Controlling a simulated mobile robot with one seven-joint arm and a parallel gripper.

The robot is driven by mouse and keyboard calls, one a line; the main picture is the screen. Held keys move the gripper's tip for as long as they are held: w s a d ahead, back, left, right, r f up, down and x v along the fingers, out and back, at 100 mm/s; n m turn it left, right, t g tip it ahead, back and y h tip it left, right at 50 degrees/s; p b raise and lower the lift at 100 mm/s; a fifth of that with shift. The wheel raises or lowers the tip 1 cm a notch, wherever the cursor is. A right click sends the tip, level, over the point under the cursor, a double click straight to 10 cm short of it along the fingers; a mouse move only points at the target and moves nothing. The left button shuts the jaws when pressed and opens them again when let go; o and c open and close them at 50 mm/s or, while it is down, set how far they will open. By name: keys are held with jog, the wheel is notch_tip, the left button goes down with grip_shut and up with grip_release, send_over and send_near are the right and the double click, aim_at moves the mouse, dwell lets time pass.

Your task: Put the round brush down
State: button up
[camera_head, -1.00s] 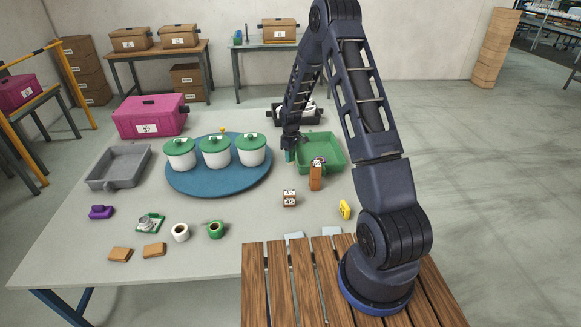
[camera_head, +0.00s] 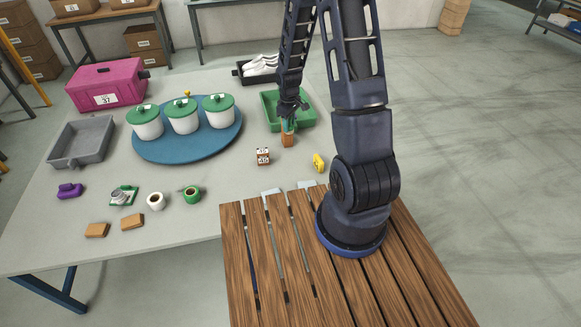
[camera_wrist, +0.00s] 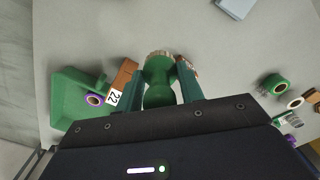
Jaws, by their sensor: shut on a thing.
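The round brush (camera_wrist: 157,92) shows in the wrist view as a green handle with a pale brown ring of bristles at its far end. My gripper (camera_wrist: 160,78) is shut on it, with one green finger on each side. In the head view my gripper (camera_head: 288,124) is low over the near edge of the green tray (camera_head: 268,106), beside a brown block (camera_head: 288,141). The brush is hard to make out there. The wrist view shows a brown block with a "22" label (camera_wrist: 114,97) close beside the left finger. Whether the brush touches the table cannot be told.
A small labelled box (camera_head: 263,156) and a yellow item (camera_head: 318,162) stand nearby. A blue round mat (camera_head: 165,157) holds three green-lidded pots. Tape rolls (camera_head: 191,194) lie front left. Bare table shows between the mat and the small box.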

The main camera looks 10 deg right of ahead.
jog(key=shift+s+d, duration=0.25)
jog(key=shift+s, duration=0.25)
jog(key=shift+s+f, duration=0.2)
jog(key=shift+f, duration=0.1)
notch_tip(320, 180, down, 19)
jog(key=shift+f, duration=0.2)
jog(key=o, duration=1)
jog(key=shift+f, duration=0.1)
